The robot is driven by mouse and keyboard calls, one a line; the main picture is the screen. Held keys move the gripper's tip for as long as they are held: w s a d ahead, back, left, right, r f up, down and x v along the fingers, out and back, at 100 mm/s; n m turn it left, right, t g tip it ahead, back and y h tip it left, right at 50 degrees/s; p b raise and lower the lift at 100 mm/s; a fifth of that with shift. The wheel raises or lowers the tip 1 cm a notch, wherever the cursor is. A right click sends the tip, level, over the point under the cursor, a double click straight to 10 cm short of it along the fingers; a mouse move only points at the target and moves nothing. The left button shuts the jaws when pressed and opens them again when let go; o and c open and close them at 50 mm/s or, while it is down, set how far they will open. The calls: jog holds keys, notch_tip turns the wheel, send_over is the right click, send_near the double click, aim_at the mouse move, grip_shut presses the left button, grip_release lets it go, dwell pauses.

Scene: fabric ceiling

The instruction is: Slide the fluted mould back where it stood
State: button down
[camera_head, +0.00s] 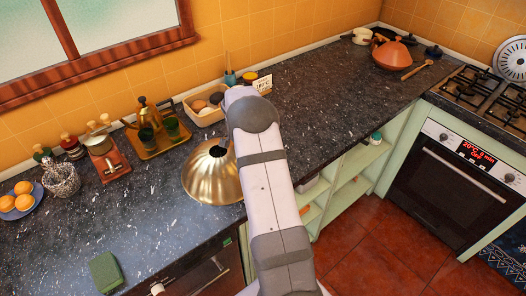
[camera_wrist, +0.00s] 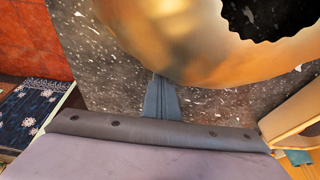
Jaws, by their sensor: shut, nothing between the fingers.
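The fluted mould (camera_head: 208,180) is a shiny brass dome with a dark hole in its top. It stands upright on the dark speckled counter, left of my arm, which covers its right edge. In the wrist view the mould (camera_wrist: 180,45) fills the top, and its hole has a scalloped rim. My gripper (camera_wrist: 160,82) is shut and empty, with its fingertips right at the mould's lower edge. I cannot tell whether they touch it. In the head view my gripper is hidden by my own arm.
A tray with eggs (camera_head: 205,108) and a small card (camera_head: 262,84) stand behind. A tray with a teapot (camera_head: 155,130) and green glasses is at back left. A green sponge (camera_head: 105,272) lies near the front edge. Counter (camera_head: 330,105) to the right is clear up to the tagine (camera_head: 392,55).

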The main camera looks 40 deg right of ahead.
aim_at(197, 190)
jog(key=a+b, duration=0.3)
jog(key=a, duration=0.5)
jog(key=a+b, duration=0.3)
jog(key=a, duration=0.6)
jog(key=a+b, duration=0.3)
jog(key=a, duration=0.5)
jog(key=shift+s+a+f, duration=0.1)
jog(key=shift+s+a, duration=0.1)
jog(key=shift+s, duration=0.2)
jog(key=shift+d, duration=0.15)
